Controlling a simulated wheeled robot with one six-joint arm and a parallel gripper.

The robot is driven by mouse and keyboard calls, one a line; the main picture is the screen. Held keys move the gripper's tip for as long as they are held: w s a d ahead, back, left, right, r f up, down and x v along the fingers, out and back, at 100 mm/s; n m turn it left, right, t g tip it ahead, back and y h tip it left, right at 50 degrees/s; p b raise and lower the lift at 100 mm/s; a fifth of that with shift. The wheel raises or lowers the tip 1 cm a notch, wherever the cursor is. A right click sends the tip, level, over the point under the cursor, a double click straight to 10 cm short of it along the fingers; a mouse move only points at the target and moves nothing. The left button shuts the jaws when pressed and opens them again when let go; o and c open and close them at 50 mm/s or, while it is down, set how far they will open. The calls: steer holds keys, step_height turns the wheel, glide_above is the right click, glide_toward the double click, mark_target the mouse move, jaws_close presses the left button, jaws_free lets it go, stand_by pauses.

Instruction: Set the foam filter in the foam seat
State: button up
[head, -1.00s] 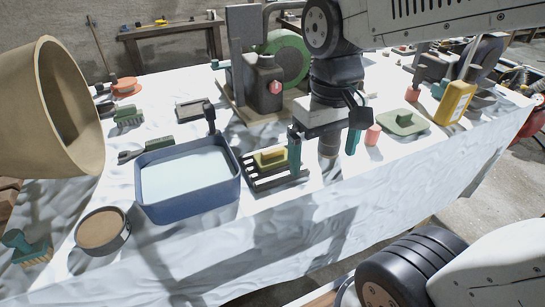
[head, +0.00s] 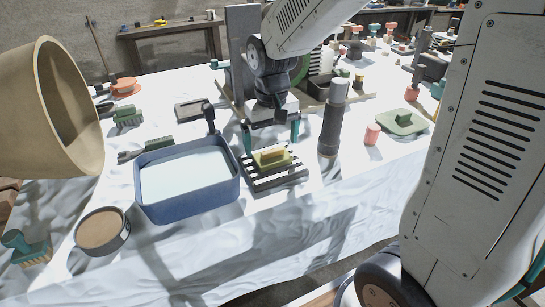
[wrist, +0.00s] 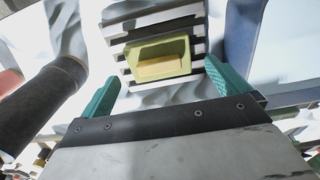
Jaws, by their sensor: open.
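A yellow-green piece with a raised tan block, which looks like the foam filter (head: 271,158), lies on a dark slatted rack (head: 262,183). In the wrist view the foam filter (wrist: 160,58) shows between and beyond the fingertips. My gripper (head: 271,136) is open and empty, just above and behind the filter, its teal fingers spread to either side. It also shows in the wrist view (wrist: 163,74). No gap or contact with the rack can be judged clearly. I cannot tell for sure which thing is the foam seat.
A blue basin (head: 140,190) of pale liquid stands just left of the rack. A dark upright cylinder (head: 330,125) stands close on the right. A green square dish with a block (head: 403,122) and a pink cup (head: 372,134) lie farther right. A machine on a board stands behind.

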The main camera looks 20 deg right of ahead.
mark_target(272, 155)
steer(key=shift+f, duration=1.45)
steer(key=c, duration=0.9)
steer(key=shift+c, duration=0.2)
steer(key=shift+r, duration=0.15)
